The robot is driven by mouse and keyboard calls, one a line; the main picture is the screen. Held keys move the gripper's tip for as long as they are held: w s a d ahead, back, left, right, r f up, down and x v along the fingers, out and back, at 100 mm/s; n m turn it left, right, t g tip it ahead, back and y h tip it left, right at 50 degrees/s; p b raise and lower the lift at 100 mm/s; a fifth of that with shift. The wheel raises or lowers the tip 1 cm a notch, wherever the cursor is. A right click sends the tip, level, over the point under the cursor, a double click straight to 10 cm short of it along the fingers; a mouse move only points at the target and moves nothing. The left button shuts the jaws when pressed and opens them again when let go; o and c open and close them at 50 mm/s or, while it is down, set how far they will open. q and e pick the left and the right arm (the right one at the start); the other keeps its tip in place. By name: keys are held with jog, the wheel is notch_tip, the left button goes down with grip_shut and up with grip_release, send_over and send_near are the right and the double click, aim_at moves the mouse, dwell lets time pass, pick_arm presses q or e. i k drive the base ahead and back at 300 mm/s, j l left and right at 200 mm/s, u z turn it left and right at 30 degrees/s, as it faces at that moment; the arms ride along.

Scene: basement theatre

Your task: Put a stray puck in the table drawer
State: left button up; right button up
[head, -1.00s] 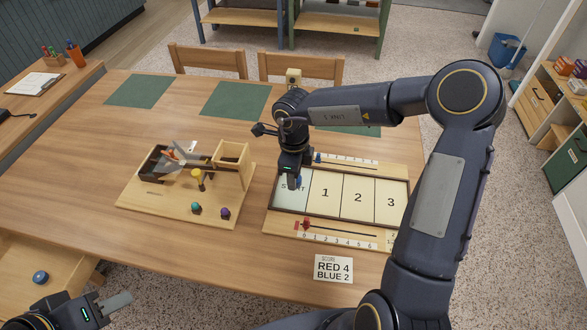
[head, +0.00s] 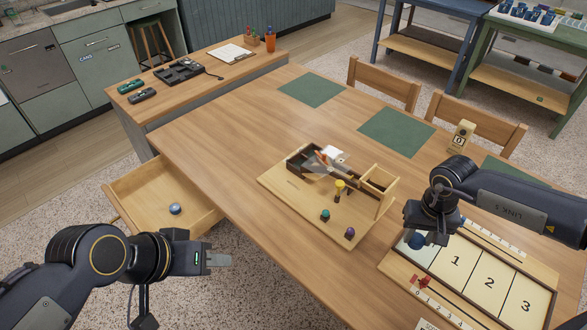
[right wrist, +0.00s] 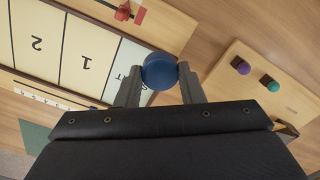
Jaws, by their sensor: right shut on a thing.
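My right gripper (right wrist: 160,80) is shut on a blue puck (right wrist: 160,70), held near the START end of the shuffle board (right wrist: 100,62). In the head view, the puck (head: 417,241) shows under my right gripper (head: 420,230); I cannot tell whether it touches the board. The table drawer (head: 150,207) is pulled open at the table's left side, with one blue-grey puck (head: 175,209) lying in it. My left gripper (head: 220,260) is in front of the drawer, to its lower right in view, with only a finger edge showing, so its opening is unclear.
A wooden game base (head: 290,183) with pegs and a small box stands between drawer and board. A small yellow box (head: 461,136) stands behind my right arm. Green mats (head: 397,132) and chairs (head: 385,82) line the far edge. The table's left part is clear.

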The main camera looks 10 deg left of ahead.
aim_at(163, 196)
jog(key=i+j, duration=0.1)
jog(key=j, duration=1.45)
jog(key=i+j, duration=0.15)
jog(key=j, duration=1.35)
jog(key=i+j, duration=0.15)
jog(key=j, duration=1.4)
jog(key=i, duration=0.05)
